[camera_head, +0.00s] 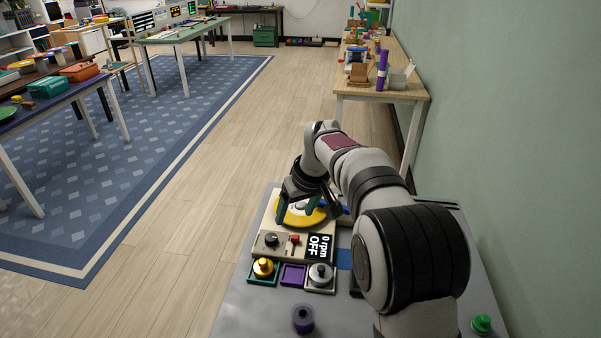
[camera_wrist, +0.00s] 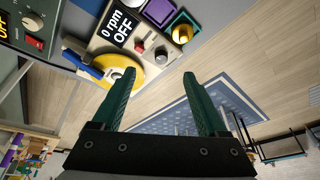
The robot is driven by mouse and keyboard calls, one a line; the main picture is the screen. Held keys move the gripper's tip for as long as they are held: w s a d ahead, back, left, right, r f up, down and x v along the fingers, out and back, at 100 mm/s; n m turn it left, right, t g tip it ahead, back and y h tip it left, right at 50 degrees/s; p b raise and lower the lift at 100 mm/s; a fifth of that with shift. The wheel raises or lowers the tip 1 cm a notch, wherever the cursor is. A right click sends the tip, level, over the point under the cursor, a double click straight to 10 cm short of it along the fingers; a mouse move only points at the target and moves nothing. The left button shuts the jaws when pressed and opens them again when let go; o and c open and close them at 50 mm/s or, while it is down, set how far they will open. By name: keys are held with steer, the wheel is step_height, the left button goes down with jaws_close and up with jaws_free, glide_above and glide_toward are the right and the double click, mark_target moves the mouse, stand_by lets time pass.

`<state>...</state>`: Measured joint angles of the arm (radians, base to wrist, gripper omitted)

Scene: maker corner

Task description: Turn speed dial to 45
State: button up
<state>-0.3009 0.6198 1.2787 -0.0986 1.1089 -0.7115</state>
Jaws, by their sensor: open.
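The speed dial is a small black knob (camera_head: 272,240) on a beige machine panel (camera_head: 259,252) in the head view. It also shows in the wrist view as a knob (camera_wrist: 162,51). A red switch (camera_head: 294,239) stands beside it, and the display (camera_head: 320,246) reads 0 rpm and OFF. Behind the panel lies a yellow disc (camera_head: 290,217), partly hidden by my gripper. My gripper (camera_head: 296,212) is open and empty over the disc area, away from the dial. Its green fingers (camera_wrist: 161,74) are spread wide in the wrist view.
Trays in front of the panel hold a gold knobbed piece (camera_head: 263,267) and a silver one (camera_head: 320,273); the purple tray (camera_head: 293,274) between is empty.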

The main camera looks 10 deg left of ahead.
steer(key=n, duration=0.2)
glide_toward(271, 237)
steer(key=x, duration=0.8)
steer(key=shift+w+f, duration=0.1)
steer(key=shift+f, duration=0.15)
jaws_close()
